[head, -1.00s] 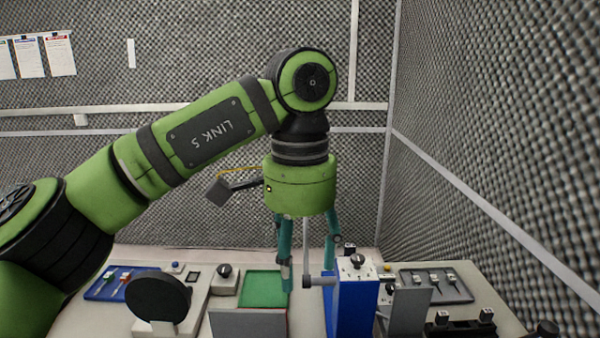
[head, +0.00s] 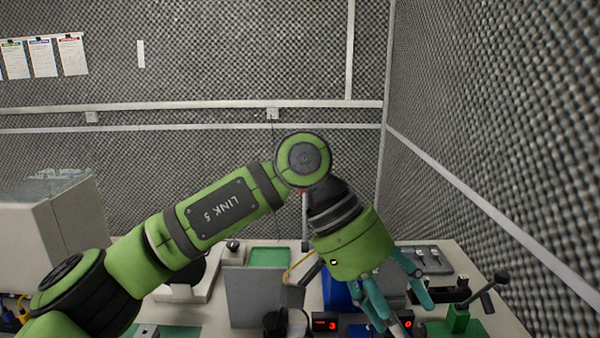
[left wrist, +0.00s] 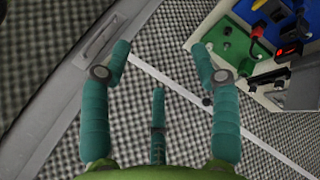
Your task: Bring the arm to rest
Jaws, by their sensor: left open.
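My left arm comes in from the left in the head view, green with black joints. Its left gripper (head: 398,312), with teal fingers, points down and to the right over the front right part of the bench (head: 215,310). In the left wrist view the teal fingers of this gripper (left wrist: 160,72) are spread apart with nothing between them. Behind them are the foam wall and a pale rail. My right gripper is not in view.
A grey panel (head: 262,297), a blue block (head: 338,290), and red-lit displays (head: 325,324) stand near the gripper. A green stand with a black lever (head: 460,318) is at right. A large pale box (head: 50,235) is at left. Foam walls (head: 480,130) close in behind and right.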

